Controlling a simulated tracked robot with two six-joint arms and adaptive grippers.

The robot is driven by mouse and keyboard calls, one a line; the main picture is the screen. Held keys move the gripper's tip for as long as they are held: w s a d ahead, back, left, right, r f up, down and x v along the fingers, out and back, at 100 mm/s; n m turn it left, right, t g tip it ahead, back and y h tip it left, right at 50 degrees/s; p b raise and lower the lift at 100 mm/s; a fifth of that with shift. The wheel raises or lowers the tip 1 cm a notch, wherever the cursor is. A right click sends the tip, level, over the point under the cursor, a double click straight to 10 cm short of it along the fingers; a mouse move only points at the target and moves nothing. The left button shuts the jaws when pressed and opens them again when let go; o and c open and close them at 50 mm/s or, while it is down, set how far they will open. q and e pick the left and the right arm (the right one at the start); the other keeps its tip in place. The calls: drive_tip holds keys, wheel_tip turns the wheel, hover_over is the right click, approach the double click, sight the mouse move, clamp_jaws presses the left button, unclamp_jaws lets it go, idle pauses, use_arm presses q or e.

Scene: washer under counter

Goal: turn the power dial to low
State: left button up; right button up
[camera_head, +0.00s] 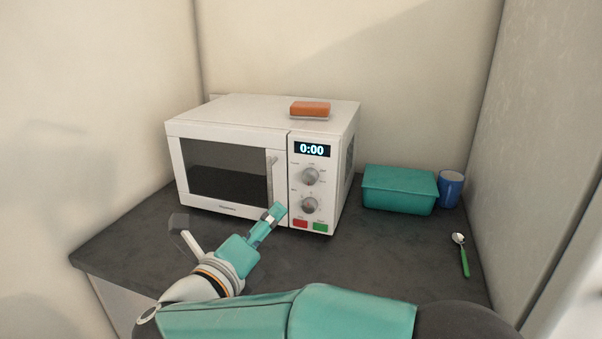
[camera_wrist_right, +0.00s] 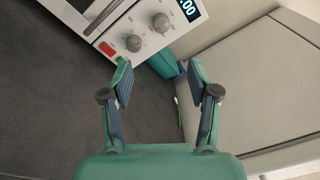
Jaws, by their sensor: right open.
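A white microwave (camera_head: 230,160) stands on the dark counter with its door shut. Its right-hand panel carries an upper grey dial (camera_head: 310,176) and a lower grey dial (camera_head: 309,205). The small print around them is too small to read surely, so I cannot tell which is the power dial or its setting. The right wrist view shows the upper dial (camera_wrist_right: 160,22) and the lower dial (camera_wrist_right: 133,43) beyond the fingers. My right gripper (camera_head: 276,213) is in front of the door, left of the lower dial; its fingers (camera_wrist_right: 160,72) are open and empty. My left gripper is not in view.
The display (camera_head: 312,150) reads 0:00. Red (camera_head: 300,223) and green (camera_head: 320,226) buttons sit below the dials. An orange block (camera_head: 310,109) lies on top. A teal box (camera_head: 400,190), blue cup (camera_head: 451,188) and green-handled spoon (camera_head: 463,256) are right. Counter before the panel is clear.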

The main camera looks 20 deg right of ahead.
sight(307, 179)
drive_tip(key=p+x, duration=0.3)
drive_tip(key=x, duration=1.3)
drive_tip(key=shift+w+d+p, duration=0.2)
drive_tip(key=shift+w+p, duration=0.1)
clamp_jaws()
